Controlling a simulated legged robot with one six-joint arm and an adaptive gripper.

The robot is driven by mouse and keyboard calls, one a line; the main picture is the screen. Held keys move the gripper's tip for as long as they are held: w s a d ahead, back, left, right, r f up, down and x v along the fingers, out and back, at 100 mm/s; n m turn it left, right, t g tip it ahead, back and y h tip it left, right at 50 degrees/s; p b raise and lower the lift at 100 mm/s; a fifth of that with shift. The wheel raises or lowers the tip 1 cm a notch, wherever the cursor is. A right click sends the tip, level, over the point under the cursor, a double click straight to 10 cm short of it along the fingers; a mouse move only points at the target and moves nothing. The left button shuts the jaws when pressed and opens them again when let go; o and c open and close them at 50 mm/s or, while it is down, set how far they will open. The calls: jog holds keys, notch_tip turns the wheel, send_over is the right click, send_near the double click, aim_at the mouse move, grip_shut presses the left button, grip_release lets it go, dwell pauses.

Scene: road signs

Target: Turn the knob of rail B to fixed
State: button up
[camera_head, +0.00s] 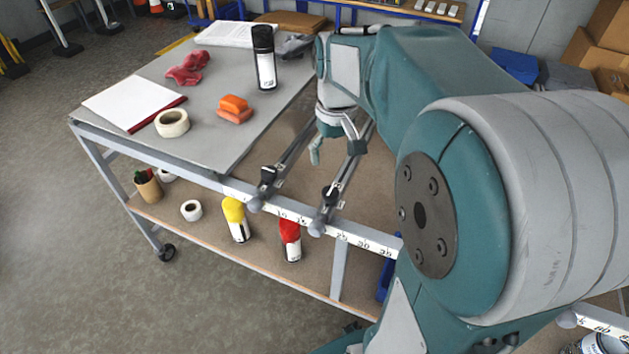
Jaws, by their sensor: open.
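Two rails run from the table's front edge toward the back, side by side. The left rail (292,152) has a black knob (268,175) near its front end. The right rail (346,170) has a black knob (329,194) near its front end. Marks on the white front bar (290,215) are too small for me to tell which rail is B or how each knob is set. My gripper (335,156) is open and points down over the rails, behind both knobs and apart from them. Its fingers look empty. My arm hides the right part of the table.
A grey tabletop (150,90) holds a black spray can (264,62), orange sponges (234,108), a tape roll (172,123), a red cloth (188,70) and papers (130,100). Spray cans (235,218) stand on the lower shelf. Floor in front is clear.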

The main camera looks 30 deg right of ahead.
aim_at(330, 191)
jog(key=f, duration=0.9)
jog(key=shift+a+f, duration=0.25)
jog(key=shift+a, duration=0.1)
jog(key=shift+f, duration=0.25)
jog(key=shift+d+f, duration=0.1)
jog(key=shift+d, duration=0.2)
jog(key=shift+a, duration=0.1)
jog(key=c, duration=1.2)
